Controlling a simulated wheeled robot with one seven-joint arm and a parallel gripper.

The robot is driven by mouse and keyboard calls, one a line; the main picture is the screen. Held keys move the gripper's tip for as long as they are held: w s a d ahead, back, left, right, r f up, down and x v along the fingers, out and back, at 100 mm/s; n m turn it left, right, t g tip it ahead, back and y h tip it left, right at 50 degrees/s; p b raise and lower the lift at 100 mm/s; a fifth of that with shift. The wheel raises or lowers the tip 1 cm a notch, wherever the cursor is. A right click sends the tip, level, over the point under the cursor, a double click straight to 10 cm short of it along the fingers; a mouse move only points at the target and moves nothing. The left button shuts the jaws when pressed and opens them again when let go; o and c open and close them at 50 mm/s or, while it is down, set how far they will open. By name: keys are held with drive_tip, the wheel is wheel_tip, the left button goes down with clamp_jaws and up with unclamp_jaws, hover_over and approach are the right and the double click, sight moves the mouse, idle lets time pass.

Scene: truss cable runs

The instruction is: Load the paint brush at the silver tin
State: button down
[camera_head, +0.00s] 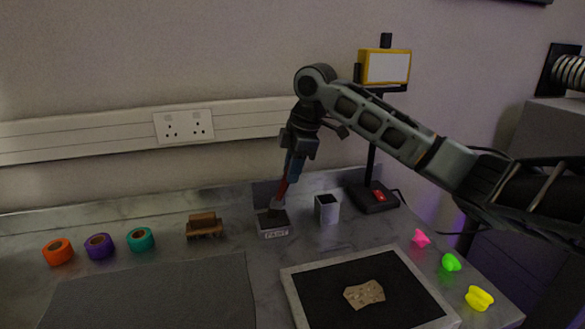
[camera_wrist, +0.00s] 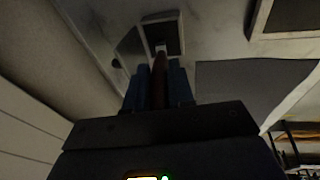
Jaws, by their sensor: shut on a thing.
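My gripper (camera_head: 293,168) points down, shut on the red-brown handle of the paint brush (camera_head: 283,188). In the wrist view the brush (camera_wrist: 159,75) runs forward between the two blue fingers of my gripper (camera_wrist: 158,88). The low silver tin (camera_head: 273,232) has a dark inside and a small label on its front. The brush's grey head is at the tin's open top, over its back part. Whether the bristles touch the contents is unclear. The tin also shows in the wrist view (camera_wrist: 178,15), ahead of the brush tip.
A square grey cup (camera_head: 327,210) stands just right of the tin. A lamp-like stand (camera_head: 374,198) is behind it. A framed dark panel (camera_head: 330,310) with a tan patch (camera_head: 364,294) lies in front. Tape rolls (camera_head: 99,246) and a wooden block (camera_head: 205,226) are left.

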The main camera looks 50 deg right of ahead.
drive_tip(key=shift+f, duration=0.1)
idle(0.3)
drive_tip(key=shift+r+p, duration=2.5)
drive_tip(key=shift+r, duration=1.05)
drive_tip(key=shift+f, duration=0.15)
